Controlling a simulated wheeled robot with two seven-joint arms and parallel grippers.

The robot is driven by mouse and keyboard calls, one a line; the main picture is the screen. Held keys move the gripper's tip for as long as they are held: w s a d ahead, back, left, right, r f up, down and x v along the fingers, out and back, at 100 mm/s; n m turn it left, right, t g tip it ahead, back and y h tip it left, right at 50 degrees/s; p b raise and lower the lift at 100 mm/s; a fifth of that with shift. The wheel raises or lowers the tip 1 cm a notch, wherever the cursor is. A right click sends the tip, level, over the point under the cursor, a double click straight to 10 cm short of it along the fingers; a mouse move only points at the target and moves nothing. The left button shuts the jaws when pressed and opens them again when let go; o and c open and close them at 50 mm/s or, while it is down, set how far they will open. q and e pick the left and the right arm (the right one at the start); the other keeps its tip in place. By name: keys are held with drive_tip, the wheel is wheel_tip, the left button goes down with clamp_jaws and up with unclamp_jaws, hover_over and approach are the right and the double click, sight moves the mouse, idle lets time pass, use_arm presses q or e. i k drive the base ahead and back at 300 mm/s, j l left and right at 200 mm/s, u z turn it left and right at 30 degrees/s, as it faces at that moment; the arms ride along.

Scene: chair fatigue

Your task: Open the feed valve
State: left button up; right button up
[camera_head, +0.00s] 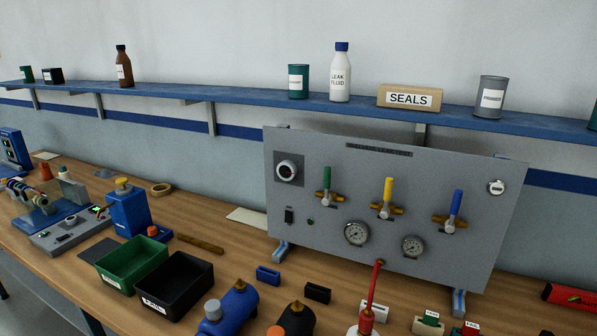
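A grey valve panel (480,265) stands at the back of the bench. It carries a green-handled valve (326,181), a yellow-handled valve (388,191) and a blue-handled valve (456,205) in a row. All these handles point roughly upward, across their brass bodies. I cannot read any label that marks the feed valve. A thin red part (372,287) runs down from a fitting at the panel's lower edge. Two round gauges, one on the left (356,234) and one on the right (412,246), sit below the valves. Neither of my grippers is in view.
A blue cylinder (236,303), a black cylinder (297,319) and small blocks lie on the bench (215,262) before the panel. A green bin (134,262) and a black bin (178,285) stand left. A blue shelf (250,98) with containers runs above.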

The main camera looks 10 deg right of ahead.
sight(327, 199)
drive_tip(key=i+j, duration=0.1)
drive_tip(key=j, duration=0.45)
drive_tip(key=i+j, duration=0.1)
drive_tip(key=j, duration=0.45)
drive_tip(key=i+j, duration=0.1)
drive_tip(key=j, duration=0.45)
drive_tip(key=i+j+z, duration=0.1)
drive_tip(key=j, duration=0.45)
drive_tip(key=i+j, duration=0.1)
drive_tip(key=j, duration=0.45)
